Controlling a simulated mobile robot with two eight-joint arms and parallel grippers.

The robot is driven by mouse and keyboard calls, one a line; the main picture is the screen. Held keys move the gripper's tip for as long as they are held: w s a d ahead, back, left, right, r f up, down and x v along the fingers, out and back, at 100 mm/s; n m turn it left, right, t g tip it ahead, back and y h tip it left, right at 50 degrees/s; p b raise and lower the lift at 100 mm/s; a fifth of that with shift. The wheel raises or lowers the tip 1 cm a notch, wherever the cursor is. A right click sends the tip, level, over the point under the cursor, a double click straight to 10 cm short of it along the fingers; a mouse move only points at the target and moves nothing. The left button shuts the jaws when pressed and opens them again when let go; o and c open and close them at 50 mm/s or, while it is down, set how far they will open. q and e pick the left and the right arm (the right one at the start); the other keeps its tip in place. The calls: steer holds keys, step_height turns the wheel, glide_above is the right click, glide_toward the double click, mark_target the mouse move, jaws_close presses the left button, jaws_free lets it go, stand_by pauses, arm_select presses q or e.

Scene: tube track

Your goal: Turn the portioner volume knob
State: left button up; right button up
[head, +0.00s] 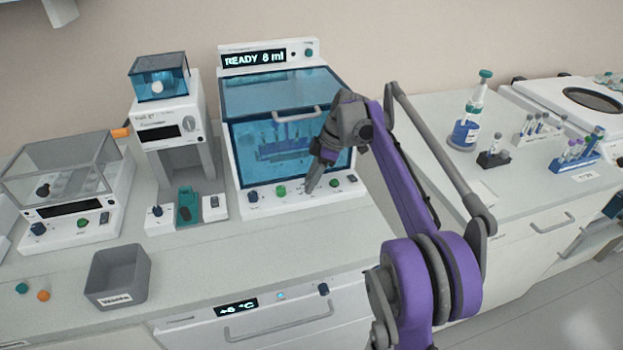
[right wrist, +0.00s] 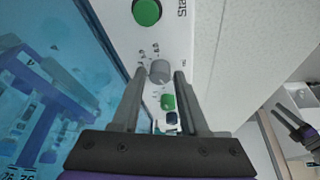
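The portioner (head: 235,165) is the white cabinet with a blue tinted window; its display (head: 254,59) reads "READY 8 ml". A grey round knob (right wrist: 159,71) with small markings around it sits on its front panel, between a large green button (right wrist: 147,12) and a smaller green one (right wrist: 167,102). My right gripper (head: 310,188) points down at this panel and hides the knob in the head view. In the right wrist view its fingers (right wrist: 160,74) are open on either side of the knob, with slight gaps. My left gripper (right wrist: 284,112) shows small at the right edge, fingers apart.
A capping-type machine (head: 167,125) stands left of the portioner, and a clear-lidded device (head: 70,195) further left. A grey bin (head: 117,276) is on the front bench. Tube racks (head: 575,160) and a blue bottle (head: 465,132) stand on the right bench. The bench before the portioner is clear.

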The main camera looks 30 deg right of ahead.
jaws_close()
steer(key=m+t+h+p, duration=0.1)
steer(key=m, duration=0.3)
steer(key=shift+s+a+r+m+p, duration=0.1)
steer(key=shift+m+p, duration=0.25)
steer(key=shift+m, duration=0.05)
steer(key=m+h, duration=0.1)
steer(key=m, duration=0.1)
steer(key=m+t+h+p, duration=0.1)
steer(key=m, duration=0.2)
steer(key=shift+a, duration=0.15)
steer(key=m+h+p, duration=0.1)
steer(key=m, duration=0.3)
steer(key=m+h, duration=0.1)
steer(key=m, duration=0.2)
steer(key=shift+a+m+h+p, duration=0.15)
steer(key=shift+m+h+p, duration=0.15)
steer(key=shift+h+p, duration=0.1)
steer(key=m+g, duration=0.1)
steer(key=m, duration=0.2)
steer(key=m+h+p, duration=0.1)
steer(key=m, duration=0.2)
steer(key=shift+g+h, duration=0.3)
steer(key=shift+g, duration=0.1)
steer(key=shift+m, duration=0.3)
